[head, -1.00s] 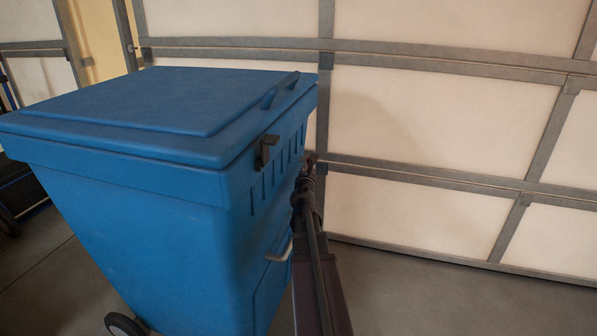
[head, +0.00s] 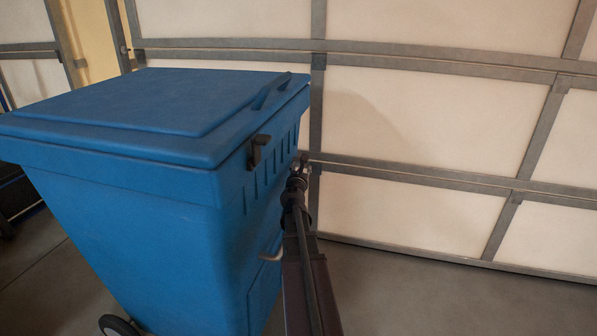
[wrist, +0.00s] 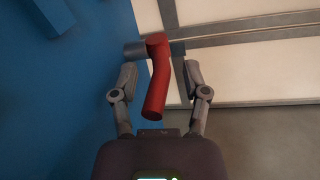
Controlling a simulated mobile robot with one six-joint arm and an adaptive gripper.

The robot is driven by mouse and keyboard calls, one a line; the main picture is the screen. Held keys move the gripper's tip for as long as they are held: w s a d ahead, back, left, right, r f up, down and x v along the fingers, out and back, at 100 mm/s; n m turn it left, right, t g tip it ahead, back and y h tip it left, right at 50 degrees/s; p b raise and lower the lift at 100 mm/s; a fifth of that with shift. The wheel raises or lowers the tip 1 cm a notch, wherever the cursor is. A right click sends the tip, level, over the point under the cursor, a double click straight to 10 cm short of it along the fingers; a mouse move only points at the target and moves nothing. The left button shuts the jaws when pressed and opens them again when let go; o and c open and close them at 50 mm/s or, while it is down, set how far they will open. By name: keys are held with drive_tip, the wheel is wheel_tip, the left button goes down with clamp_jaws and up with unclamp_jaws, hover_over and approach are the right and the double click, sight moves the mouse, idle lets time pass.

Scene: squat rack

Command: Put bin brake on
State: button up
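A blue bin (head: 130,200) with a closed lid fills the left of the head view. In the wrist view a red lever (wrist: 157,85) stands out beside the bin's blue wall (wrist: 80,110), on a dark horizontal pivot. I take this lever to be the brake. My gripper (wrist: 161,78) is open, with one finger on each side of the lever. The wrist view shows gaps between fingers and lever, so it is not gripped. In the head view my gripper (head: 298,170) is at the bin's right side, and the lever is not visible there.
A panelled garage door (head: 410,130) stands behind. Bare floor (head: 400,290) lies to the right.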

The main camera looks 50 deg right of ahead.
drive_tip(key=shift+s+a, duration=0.1)
drive_tip(key=v, duration=0.7)
idle(0.4)
drive_tip(key=shift+a, duration=0.1)
